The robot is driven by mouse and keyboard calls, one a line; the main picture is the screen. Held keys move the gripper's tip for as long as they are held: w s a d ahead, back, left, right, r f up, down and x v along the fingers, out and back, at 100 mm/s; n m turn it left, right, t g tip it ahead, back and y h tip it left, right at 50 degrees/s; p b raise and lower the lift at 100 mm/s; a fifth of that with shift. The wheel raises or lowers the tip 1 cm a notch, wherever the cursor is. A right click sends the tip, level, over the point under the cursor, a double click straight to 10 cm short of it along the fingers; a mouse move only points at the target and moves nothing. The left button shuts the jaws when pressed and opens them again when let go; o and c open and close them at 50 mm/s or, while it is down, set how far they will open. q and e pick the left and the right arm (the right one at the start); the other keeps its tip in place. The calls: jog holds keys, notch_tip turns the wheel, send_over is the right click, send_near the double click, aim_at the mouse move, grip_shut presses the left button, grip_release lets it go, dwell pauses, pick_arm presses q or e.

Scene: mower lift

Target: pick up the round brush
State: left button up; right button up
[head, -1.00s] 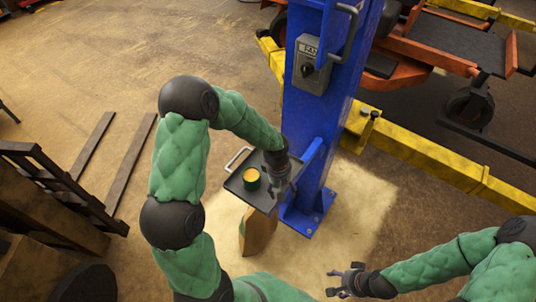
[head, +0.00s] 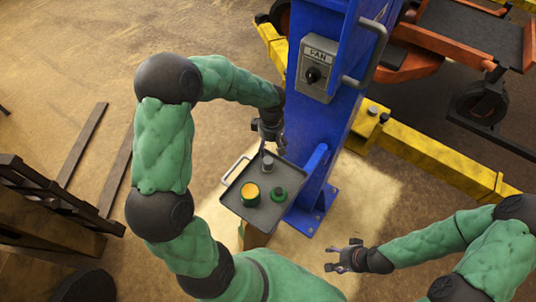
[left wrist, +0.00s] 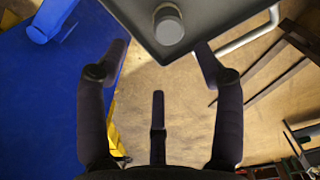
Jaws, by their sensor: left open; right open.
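A dark tray (head: 240,208) beside the blue post holds three small items. One is a green round tin-like piece with a yellow top (head: 250,194). One is a green disc with a dark knob (head: 279,194). One is a grey upright cylinder (head: 267,162) near the far corner; it also shows in the left wrist view (left wrist: 168,25). I cannot tell which is the round brush. My left gripper (head: 273,147) is open and empty by the tray's far corner, close to the grey cylinder, with no visible contact. My right gripper (head: 336,257) is open and empty, low at right.
The blue lift post (head: 328,125) with a switch box (head: 317,70) and a grey handle (head: 372,50) stands just right of the tray. Yellow lift arms (head: 440,160) and an orange mower (head: 425,55) are behind. The tray has a wire handle (head: 233,170) at left.

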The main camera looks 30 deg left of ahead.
aim_at(268, 160)
pick_arm(q)
jog(key=f, duration=0.4)
jog(key=shift+s+d+f, duration=0.2)
jog(key=shift+s, duration=0.2)
jog(key=shift+w+a+f, duration=0.2)
jog(key=shift+f, duration=0.35)
jog(key=f, duration=0.2)
jog(key=s+f, duration=0.1)
jog(key=f, duration=0.1)
jog(key=shift+a, duration=0.2)
jog(key=shift+w+f, duration=0.15)
jog(key=shift+f, duration=0.3)
jog(key=c, duration=1.2)
